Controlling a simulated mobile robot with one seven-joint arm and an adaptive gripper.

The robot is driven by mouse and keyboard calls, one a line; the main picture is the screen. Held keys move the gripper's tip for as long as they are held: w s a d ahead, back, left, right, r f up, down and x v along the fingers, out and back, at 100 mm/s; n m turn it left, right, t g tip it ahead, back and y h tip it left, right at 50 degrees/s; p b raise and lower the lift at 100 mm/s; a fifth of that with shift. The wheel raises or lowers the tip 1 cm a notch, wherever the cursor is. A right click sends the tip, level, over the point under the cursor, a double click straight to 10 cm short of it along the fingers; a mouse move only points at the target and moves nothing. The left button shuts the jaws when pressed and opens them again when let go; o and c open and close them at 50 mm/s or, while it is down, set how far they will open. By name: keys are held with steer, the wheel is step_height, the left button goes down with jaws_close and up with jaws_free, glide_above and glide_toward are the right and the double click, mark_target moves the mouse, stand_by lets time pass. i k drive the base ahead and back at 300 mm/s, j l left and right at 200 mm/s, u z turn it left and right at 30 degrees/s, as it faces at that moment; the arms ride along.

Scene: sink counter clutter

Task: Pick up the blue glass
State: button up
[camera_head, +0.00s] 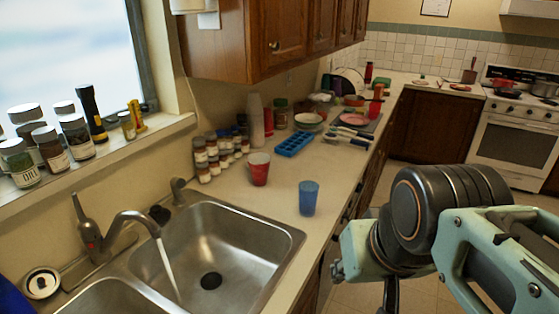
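The blue glass (308,198) stands upright on the counter, just right of the sink's back right corner and close to the counter's front edge. Nothing covers it. My arm (410,215) fills the lower right, to the right of the glass and apart from it. My gripper's fingers do not show in this view.
A red cup (259,169) stands left of and behind the glass. Spice jars (208,160), a blue tray (293,144) and dishes crowd the counter farther back. The sink (215,250) has a running faucet (135,220). Counter around the glass is clear.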

mark_target(309, 190)
steer(key=u, duration=1.5)
steer(key=z, duration=1.45)
steer(key=i+l+u, duration=0.15)
steer(key=l+u, duration=0.2)
steer(key=i+l+u, duration=0.15)
steer(key=l+u, duration=0.6)
steer(key=l, duration=0.15)
steer(key=i+j+u, duration=0.1)
steer(key=u, duration=0.3)
steer(key=j, duration=0.1)
